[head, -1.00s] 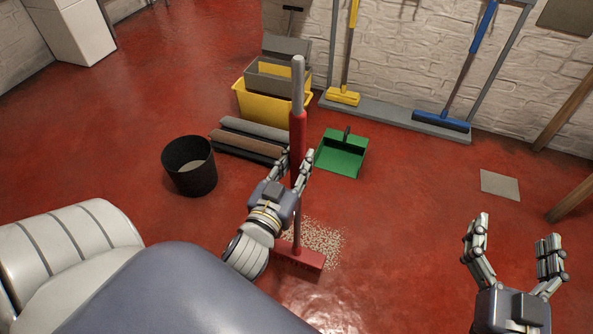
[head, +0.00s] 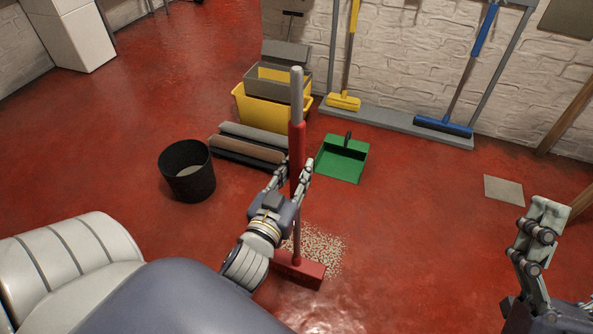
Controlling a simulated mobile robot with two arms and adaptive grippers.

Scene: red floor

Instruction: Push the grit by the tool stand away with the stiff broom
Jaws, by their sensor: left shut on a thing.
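The stiff red broom (head: 297,270) stands nearly upright, its head at the near edge of the pale grit (head: 322,245). The grit lies in a loose patch on the floor, partly hidden by the handle and head. My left gripper (head: 298,170) is shut on the red part of the broom handle. The grey tool stand (head: 385,121) is at the wall behind, holding a yellow tool (head: 344,101) and a blue tool (head: 443,126). My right gripper (head: 535,235) is empty at the right edge, seen side-on, so its opening cannot be judged.
A green dustpan (head: 342,160) lies beyond the grit. A black bin (head: 187,172), several rolled mats (head: 245,146) and a yellow bucket (head: 270,112) are to the left and behind. A flat grey plate (head: 503,189) lies at right. Floor right of the grit is clear.

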